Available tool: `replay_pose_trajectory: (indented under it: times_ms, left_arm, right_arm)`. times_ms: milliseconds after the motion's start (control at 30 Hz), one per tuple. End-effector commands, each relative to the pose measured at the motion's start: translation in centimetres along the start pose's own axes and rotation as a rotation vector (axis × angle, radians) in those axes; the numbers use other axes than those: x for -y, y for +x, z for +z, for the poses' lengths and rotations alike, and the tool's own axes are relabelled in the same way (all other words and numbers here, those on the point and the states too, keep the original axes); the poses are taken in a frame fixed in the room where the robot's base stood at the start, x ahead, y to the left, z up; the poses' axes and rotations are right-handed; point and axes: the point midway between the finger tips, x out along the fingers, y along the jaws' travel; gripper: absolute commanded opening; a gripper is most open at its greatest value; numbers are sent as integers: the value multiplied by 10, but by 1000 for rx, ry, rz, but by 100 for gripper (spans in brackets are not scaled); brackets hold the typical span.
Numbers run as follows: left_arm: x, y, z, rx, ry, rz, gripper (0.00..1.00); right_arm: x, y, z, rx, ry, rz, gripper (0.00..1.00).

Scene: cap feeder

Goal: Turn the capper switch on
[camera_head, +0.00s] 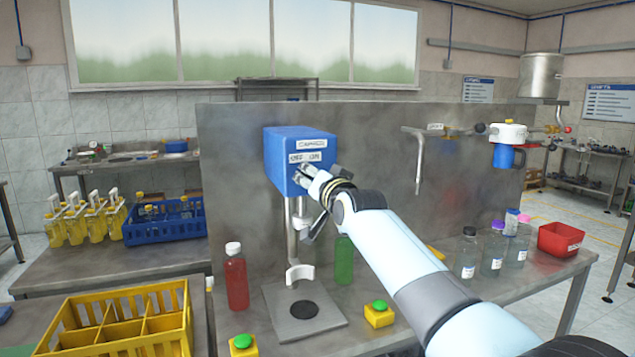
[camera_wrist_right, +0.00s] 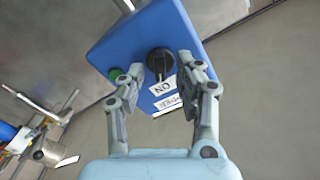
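The capper (camera_head: 285,150) is a blue box on a metal post, with OFF and ON labels on its front. In the right wrist view the blue box (camera_wrist_right: 125,45) carries a black rotary switch (camera_wrist_right: 159,62), an ON label beside it and a small green button or lamp. My right gripper (camera_head: 304,177) is in front of the box's face and hides the switch in the head view. In the right wrist view the gripper (camera_wrist_right: 157,78) is open, its fingers either side of the switch; I cannot tell if they touch it. My left gripper is not in view.
Below the capper are a grey base plate (camera_head: 303,315), a red bottle (camera_head: 236,280), a green bottle (camera_head: 344,262) and two green push buttons on yellow boxes. A yellow crate (camera_head: 135,340) stands front left. Clear bottles and a red bin (camera_head: 560,240) stand at right.

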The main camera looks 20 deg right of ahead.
Motion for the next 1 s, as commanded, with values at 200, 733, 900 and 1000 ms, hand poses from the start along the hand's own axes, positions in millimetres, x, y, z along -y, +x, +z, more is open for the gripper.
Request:
replay_pose_trajectory:
  times_ms: [200,733,900,1000]
  left_arm:
    - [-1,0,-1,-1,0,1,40]
    - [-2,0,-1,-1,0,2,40]
    - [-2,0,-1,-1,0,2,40]
    - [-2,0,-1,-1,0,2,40]
  right_arm:
    - [-1,-29,2,2,0,1,35]
    - [-1,-116,1,1,1,1,35]
    - [-1,-118,1,2,1,1,35]
    - [-1,-118,1,2,1,1,35]
